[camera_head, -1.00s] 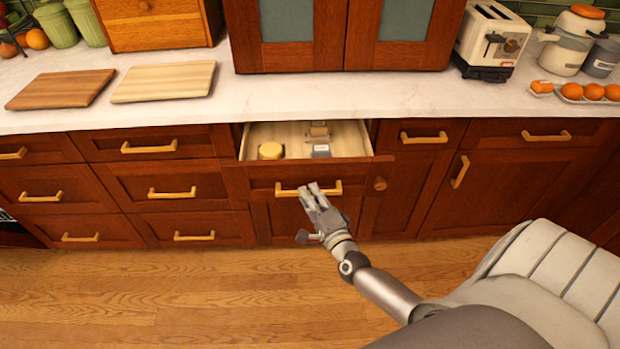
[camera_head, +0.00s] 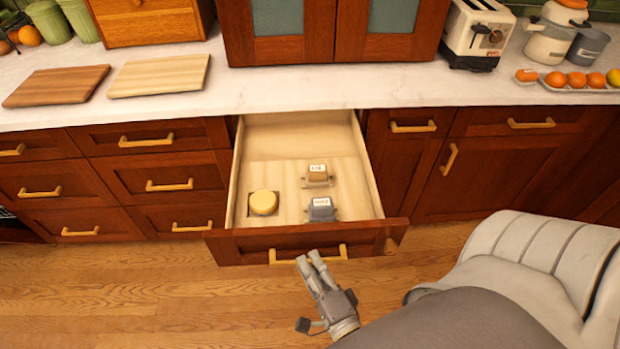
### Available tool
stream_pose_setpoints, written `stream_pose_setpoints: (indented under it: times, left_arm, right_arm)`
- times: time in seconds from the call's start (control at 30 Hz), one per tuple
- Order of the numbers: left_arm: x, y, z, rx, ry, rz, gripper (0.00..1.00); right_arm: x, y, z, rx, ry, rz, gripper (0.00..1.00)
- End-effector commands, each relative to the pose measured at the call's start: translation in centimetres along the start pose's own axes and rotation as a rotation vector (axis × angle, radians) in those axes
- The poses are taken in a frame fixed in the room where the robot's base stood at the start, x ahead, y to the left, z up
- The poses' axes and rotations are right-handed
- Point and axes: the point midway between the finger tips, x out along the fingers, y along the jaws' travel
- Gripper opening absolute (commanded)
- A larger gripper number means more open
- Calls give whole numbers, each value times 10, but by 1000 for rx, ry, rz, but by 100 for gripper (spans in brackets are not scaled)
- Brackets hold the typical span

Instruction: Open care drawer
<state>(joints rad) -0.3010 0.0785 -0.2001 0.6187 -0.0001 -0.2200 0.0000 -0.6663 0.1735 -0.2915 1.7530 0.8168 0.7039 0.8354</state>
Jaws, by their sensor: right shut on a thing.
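The care drawer (camera_head: 306,238) is pulled well out from the wooden cabinet below the counter. Its pale inside shows a round yellow item (camera_head: 263,203) at the left, a small brown labelled item (camera_head: 317,176) and a grey labelled item (camera_head: 322,209). The drawer's handle (camera_head: 285,261) is a tan bar on its front. My right gripper (camera_head: 312,259) is shut on the handle, right of its middle. My left gripper is not in view.
The white counter above holds two cutting boards (camera_head: 56,86), a toaster (camera_head: 477,32) and a tray of oranges (camera_head: 577,84). Closed drawers (camera_head: 155,184) flank the open one. Wooden floor (camera_head: 150,290) is clear in front.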

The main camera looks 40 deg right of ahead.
Motion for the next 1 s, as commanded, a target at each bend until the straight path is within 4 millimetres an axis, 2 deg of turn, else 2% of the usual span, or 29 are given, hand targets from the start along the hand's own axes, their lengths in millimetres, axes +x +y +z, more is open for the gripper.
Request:
stream_pose_setpoints:
  times: [0.2,0.6,0.63,0.77,0.8,1.0]
  left_arm:
    - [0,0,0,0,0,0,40]
    - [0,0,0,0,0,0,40]
    - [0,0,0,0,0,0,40]
    - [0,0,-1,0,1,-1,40]
    - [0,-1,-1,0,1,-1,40]
    - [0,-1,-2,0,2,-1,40]
  right_arm:
    - [-11,0,4,0,0,2,0]
    - [-12,0,5,0,0,0,0]
    - [-12,0,5,0,0,0,17]
    - [-12,0,5,0,0,0,33]
    - [-12,0,5,0,0,0,36]
    - [-12,0,5,0,0,-1,36]
